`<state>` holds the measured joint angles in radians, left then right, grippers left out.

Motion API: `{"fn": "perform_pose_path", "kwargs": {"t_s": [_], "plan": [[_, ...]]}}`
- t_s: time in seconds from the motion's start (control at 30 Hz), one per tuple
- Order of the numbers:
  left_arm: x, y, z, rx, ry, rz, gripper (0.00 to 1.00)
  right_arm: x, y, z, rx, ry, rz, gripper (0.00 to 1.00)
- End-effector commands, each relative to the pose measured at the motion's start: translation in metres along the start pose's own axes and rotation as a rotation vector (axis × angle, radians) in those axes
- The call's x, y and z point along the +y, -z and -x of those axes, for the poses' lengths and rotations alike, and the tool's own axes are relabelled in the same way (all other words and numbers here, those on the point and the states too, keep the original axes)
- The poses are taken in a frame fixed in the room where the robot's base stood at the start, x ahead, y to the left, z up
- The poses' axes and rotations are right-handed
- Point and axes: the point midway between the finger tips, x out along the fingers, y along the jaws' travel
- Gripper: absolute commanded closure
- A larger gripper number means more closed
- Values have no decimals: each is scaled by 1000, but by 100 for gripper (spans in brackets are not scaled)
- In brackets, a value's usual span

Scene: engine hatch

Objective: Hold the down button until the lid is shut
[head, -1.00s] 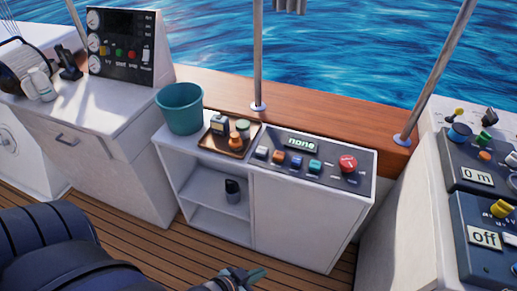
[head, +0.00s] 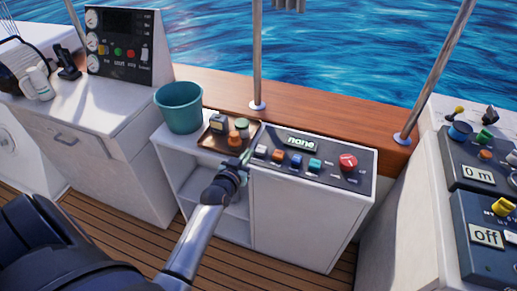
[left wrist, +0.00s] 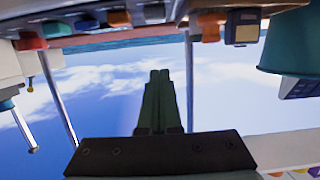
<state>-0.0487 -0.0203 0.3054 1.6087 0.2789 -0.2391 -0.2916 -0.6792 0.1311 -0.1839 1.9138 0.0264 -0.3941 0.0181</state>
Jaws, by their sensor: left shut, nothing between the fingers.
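The control panel (head: 330,178) on the white cabinet has a display reading "none". Its row holds a white button (head: 261,151), an orange button (head: 278,155), a blue button (head: 296,160) and a teal button (head: 314,165), with a big red knob (head: 348,162) at the right. The labels are too small to read, so I cannot tell which is the down button. My left gripper (head: 246,156) is shut and empty, by the panel's left front edge. Its closed fingers (left wrist: 160,77) show in the left wrist view. I cannot make out a lid. My right gripper is out of view.
A brown tray (head: 210,144) with small items lies just left of the panel, beside a teal bucket (head: 180,107). An open shelf is below. Metal posts (head: 257,60) rise from the wooden rail behind. Another console (head: 485,190) stands at the right.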

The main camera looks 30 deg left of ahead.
Motion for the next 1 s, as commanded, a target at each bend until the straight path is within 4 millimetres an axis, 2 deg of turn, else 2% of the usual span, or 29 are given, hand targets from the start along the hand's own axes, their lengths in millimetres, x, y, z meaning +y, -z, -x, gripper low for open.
{"fn": "perform_pose_path", "kwargs": {"t_s": [0.27, 0.6, 0.77, 0.93, 1.0], "plan": [[0, -3, -9, 1, -1, 0, 100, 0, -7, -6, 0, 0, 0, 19], [0, -6, -58, 3, -1, 0, 100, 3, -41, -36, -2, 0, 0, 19], [1, -6, -82, 2, -2, 0, 100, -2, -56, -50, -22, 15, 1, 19], [0, -5, -105, 2, -1, 0, 100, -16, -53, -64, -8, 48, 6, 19], [0, -18, -104, -3, -1, 0, 100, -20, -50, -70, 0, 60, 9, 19]]}}
